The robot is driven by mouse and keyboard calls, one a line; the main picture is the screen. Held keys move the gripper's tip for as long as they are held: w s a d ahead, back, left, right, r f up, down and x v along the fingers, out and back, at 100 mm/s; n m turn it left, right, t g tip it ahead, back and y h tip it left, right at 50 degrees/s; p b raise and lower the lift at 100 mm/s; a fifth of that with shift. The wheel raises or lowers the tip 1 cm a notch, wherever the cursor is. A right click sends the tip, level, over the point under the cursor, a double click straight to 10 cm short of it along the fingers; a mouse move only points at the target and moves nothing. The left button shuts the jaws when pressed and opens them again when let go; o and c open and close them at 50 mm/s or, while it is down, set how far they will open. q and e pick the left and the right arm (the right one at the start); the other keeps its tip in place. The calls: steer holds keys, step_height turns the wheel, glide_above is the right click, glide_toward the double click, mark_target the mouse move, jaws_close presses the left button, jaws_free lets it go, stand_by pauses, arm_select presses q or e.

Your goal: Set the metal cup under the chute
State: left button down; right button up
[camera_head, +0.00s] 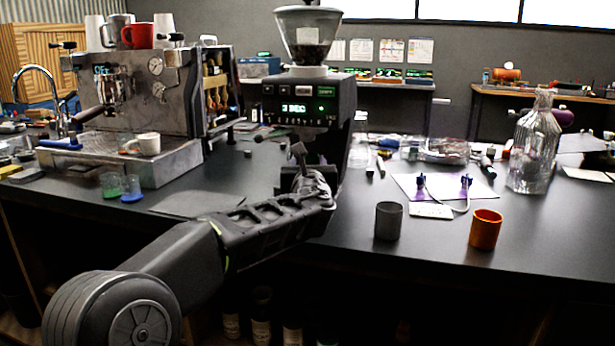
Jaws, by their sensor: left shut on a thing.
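A dark grey cup (388,222), which looks like the metal cup, stands upright on the black counter right of my left arm, apart from it. The black grinder (300,97) has a clear hopper and a lit green display. Its chute cannot be made out; the area below the display is dark and partly covered by my gripper. My left gripper (305,178) is right in front of the grinder's lower body. It is shut on a small dark thing, mostly hidden by the jaws, so I cannot tell what it is. My right gripper is out of view.
An orange cup (485,230) stands right of the grey cup, near the counter's front edge. A glass bottle (534,150) stands farther right. A white sheet (445,187) with small blue-purple parts lies behind the cups. The espresso machine (140,95) fills the left.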

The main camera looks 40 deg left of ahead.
arm_select(q)
steer(key=shift+w+a, duration=0.1)
steer(key=f, duration=0.1)
steer(key=f+b, duration=0.1)
steer(key=f, duration=0.1)
steer(key=shift+w+a+f, duration=0.2)
steer(key=shift+w+f, duration=0.05)
steer(key=shift+f, duration=0.05)
steer(key=c, duration=1)
jaws_free()
steer(key=shift+s+d, duration=0.1)
steer(key=v, duration=1.1)
steer(key=shift+s+d, duration=0.25)
steer(key=shift+s, duration=0.05)
